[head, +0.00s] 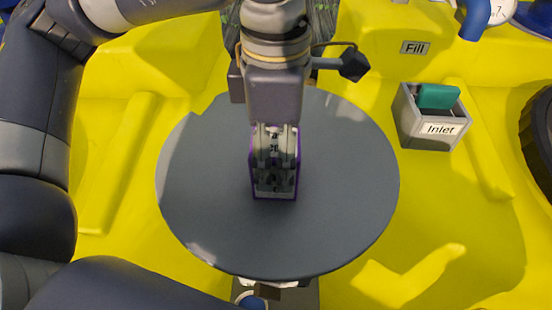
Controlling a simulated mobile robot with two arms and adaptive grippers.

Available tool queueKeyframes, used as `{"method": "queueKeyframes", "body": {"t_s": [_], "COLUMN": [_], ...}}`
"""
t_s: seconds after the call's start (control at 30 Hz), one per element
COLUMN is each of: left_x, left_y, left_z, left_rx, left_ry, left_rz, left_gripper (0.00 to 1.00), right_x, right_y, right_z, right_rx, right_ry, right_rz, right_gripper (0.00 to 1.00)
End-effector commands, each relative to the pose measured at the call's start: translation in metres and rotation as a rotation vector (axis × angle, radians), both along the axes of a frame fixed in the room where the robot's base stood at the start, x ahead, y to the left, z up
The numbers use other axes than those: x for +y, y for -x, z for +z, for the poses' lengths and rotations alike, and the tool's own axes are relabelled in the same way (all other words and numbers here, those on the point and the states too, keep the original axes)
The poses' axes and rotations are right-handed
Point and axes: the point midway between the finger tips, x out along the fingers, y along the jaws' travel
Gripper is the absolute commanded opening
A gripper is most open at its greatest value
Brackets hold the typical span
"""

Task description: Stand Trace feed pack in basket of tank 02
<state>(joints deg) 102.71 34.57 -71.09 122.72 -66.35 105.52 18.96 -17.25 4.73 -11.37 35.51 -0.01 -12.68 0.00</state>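My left gripper (274,185) points down over a round grey disc (340,200) in the middle of the head view. A purple-edged thing (298,160) lies directly under and behind its fingers, with only its edges showing. I cannot tell whether this is the Trace feed pack, nor whether the fingers are closed on it or only above it. No label reading Trace or tank 02 shows.
A grey box labelled Inlet (426,130) holds a green item (437,96) at the right. Yellow moulded surfaces (470,240) surround the disc. A Fill label (414,47) and a blue pipe (474,18) are at upper right. A black round part (541,140) is at the right edge.

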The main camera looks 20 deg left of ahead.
Motion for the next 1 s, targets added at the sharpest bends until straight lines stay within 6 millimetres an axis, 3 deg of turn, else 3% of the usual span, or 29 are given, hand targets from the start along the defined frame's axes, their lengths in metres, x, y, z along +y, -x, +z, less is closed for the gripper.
{"method": "queueKeyframes", "body": {"t_s": [0.07,0.1,0.47,0.7,1.0], "left_x": [0.000,0.000,-0.001,-0.001,-0.054], "left_y": [0.000,0.000,0.000,-0.001,0.042], "left_z": [0.000,0.000,0.005,0.032,0.037], "left_rx": [0.000,0.000,-0.002,-0.004,-0.004], "left_ry": [-0.001,0.000,0.002,0.004,-0.001], "left_rz": [0.000,0.000,0.000,0.001,-0.009], "left_gripper": [0.19,0.13,0.13,0.13,0.13], "right_x": [0.000,0.000,0.000,0.001,0.006], "right_y": [0.000,0.000,0.000,0.000,-0.001], "right_z": [0.000,0.000,-0.005,-0.022,-0.050], "right_rx": [0.000,0.000,-0.001,-0.002,-0.002], "right_ry": [0.000,0.000,0.000,-0.001,-0.008], "right_rz": [0.000,0.000,0.001,0.001,0.000], "right_gripper": [0.74,0.74,0.74,0.74,0.74]}}
